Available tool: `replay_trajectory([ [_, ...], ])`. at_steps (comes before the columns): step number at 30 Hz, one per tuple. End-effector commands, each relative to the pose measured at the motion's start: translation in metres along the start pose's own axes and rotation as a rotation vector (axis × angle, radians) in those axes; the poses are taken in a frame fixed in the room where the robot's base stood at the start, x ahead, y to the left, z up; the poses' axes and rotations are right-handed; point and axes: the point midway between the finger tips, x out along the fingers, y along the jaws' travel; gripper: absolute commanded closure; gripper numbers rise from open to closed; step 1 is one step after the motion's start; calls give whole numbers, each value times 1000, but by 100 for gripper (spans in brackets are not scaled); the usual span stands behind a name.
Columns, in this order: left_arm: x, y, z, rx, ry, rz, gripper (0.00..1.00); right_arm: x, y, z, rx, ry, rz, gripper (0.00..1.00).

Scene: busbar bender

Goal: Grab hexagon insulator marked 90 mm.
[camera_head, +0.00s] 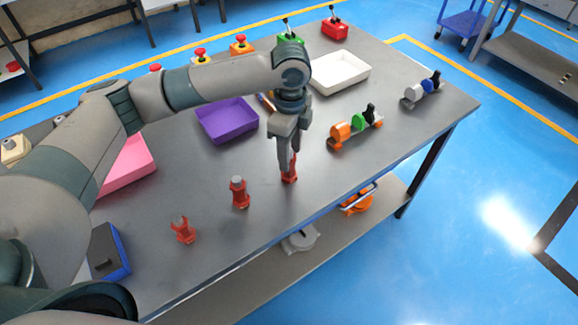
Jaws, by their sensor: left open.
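Three red insulators stand in a slanting row near the front edge of the grey table (240,255). The left one (182,230) is the shortest-looking, the middle one (239,192) is taller, and the right one (290,178) is partly hidden by my left gripper (287,163). No 90 mm marking can be read on any of them. My left gripper points down over the right insulator, its fingers open around or just in front of its upper part; I cannot tell whether they touch it. My right gripper is not in view.
A purple tray (227,121), a white tray (341,72) and a pink tray (128,165) sit farther back. An orange, green and black device (356,125) stands to the right. A blue-edged block (110,252) lies at front left.

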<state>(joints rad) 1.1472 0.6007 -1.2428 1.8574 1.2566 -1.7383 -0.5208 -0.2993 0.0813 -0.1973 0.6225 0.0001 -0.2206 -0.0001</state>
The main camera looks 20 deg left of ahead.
Motion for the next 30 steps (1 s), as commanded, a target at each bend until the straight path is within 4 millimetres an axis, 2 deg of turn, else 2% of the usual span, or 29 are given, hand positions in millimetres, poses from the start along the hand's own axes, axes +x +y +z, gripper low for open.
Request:
replay_trajectory([
  [8, 5, 0, 1, -1, 0, 2, 55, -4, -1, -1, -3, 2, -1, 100],
  [14, 27, 0, 3, -1, -1, 4, 55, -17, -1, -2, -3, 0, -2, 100],
  [18, 44, 0, 3, -1, -1, 3, 55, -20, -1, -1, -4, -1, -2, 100],
  [21, 50, 0, 3, 1, 0, 0, 55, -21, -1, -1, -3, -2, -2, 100],
  [30, 52, 0, 3, 1, 0, -1, 55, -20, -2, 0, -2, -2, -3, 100],
])
